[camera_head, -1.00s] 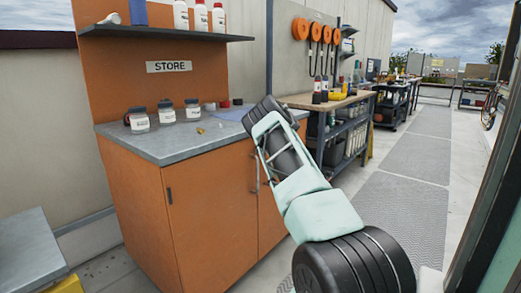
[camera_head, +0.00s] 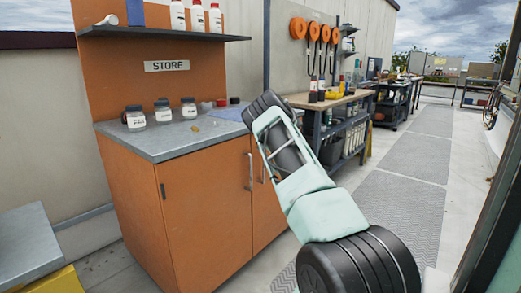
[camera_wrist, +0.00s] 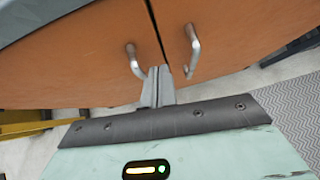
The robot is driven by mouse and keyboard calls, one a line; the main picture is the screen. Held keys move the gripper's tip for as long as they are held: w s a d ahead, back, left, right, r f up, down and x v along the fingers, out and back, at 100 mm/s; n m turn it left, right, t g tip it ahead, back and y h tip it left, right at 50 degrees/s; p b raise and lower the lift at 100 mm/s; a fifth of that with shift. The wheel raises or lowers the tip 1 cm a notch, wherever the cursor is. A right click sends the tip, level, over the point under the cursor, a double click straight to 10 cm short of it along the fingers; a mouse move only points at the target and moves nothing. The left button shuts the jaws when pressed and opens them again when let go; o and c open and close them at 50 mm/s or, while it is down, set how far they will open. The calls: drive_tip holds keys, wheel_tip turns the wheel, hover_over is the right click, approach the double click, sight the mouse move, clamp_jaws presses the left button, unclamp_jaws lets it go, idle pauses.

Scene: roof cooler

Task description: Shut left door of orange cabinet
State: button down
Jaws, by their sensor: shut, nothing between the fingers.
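The orange cabinet (camera_head: 140,205) stands at the left in the head view. Its left door (camera_head: 208,225) looks flush or almost flush with the front; I cannot tell whether a small gap is left. A bar handle (camera_head: 250,172) is on its right side. In the wrist view the left door (camera_wrist: 75,55) and the right door (camera_wrist: 240,40) meet at a dark seam, with the left handle (camera_wrist: 135,60) and right handle (camera_wrist: 193,48) either side. My gripper (camera_wrist: 165,70) is shut and empty, its tips by the seam between the handles. Contact is unclear. In the head view my arm hides it.
Several jars (camera_head: 163,111) stand on the grey cabinet top (camera_head: 175,140). A workbench (camera_head: 335,98) stands beyond the cabinet, right of it. A grey-topped unit (camera_head: 28,245) is at the lower left. The walkway (camera_head: 405,205) at the right is clear.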

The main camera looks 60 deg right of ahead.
drive_tip(key=d+v, duration=0.1)
drive_tip(key=v, duration=0.7)
drive_tip(key=shift+s+p, duration=0.2)
drive_tip(key=shift+p, duration=0.1)
drive_tip(key=shift+a, duration=0.1)
